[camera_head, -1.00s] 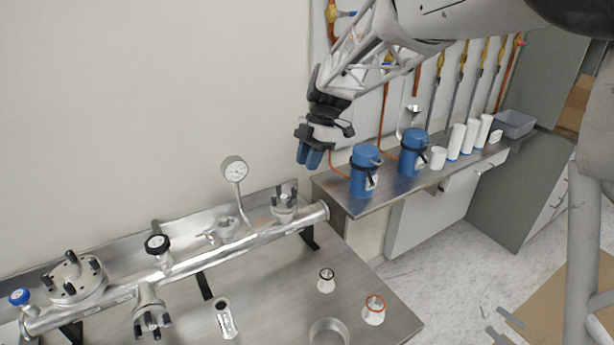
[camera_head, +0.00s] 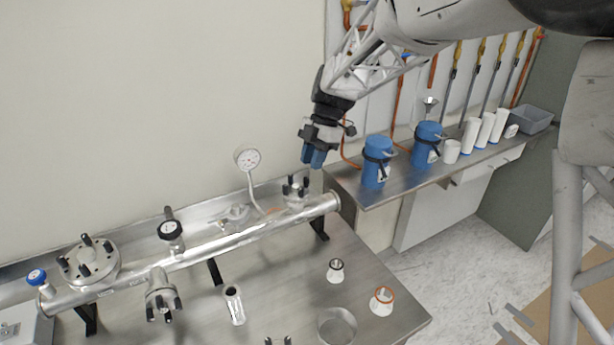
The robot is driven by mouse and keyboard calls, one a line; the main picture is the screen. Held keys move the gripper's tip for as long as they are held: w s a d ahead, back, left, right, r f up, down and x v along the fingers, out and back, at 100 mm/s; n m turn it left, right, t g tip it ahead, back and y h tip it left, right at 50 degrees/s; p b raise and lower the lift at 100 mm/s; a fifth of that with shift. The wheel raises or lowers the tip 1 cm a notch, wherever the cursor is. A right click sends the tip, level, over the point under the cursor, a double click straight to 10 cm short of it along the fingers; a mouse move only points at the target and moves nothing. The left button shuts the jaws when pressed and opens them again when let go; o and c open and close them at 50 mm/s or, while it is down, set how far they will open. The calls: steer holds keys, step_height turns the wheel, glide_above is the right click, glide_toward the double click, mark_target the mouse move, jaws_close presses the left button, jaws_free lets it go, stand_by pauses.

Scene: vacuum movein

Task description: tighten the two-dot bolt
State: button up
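A metal pipe assembly (camera_head: 225,245) runs along the bench and carries several flanges with dark bolts. The large flange (camera_head: 88,262) is at its left, a smaller flange (camera_head: 161,300) faces the front, and another flange (camera_head: 296,195) stands near the right end with upright dark bolts. Dot marks are too small to see, so I cannot tell which bolt has two dots. My gripper (camera_head: 313,158) has blue fingertips pointing down. It is above and slightly right of the right-end flange, apart from its bolts as far as I can see. No held object shows; the finger gap is unclear.
A dial gauge (camera_head: 247,158) stands left of my gripper. Two blue containers (camera_head: 376,165) (camera_head: 427,145) and several white cylinders (camera_head: 485,130) stand on the side shelf. Small fittings (camera_head: 336,270) (camera_head: 382,300) and a ring (camera_head: 337,326) sit on the bench. The wall is behind.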

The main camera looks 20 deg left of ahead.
mark_target(307, 178)
steer(key=shift+x, duration=2.5)
jaws_close()
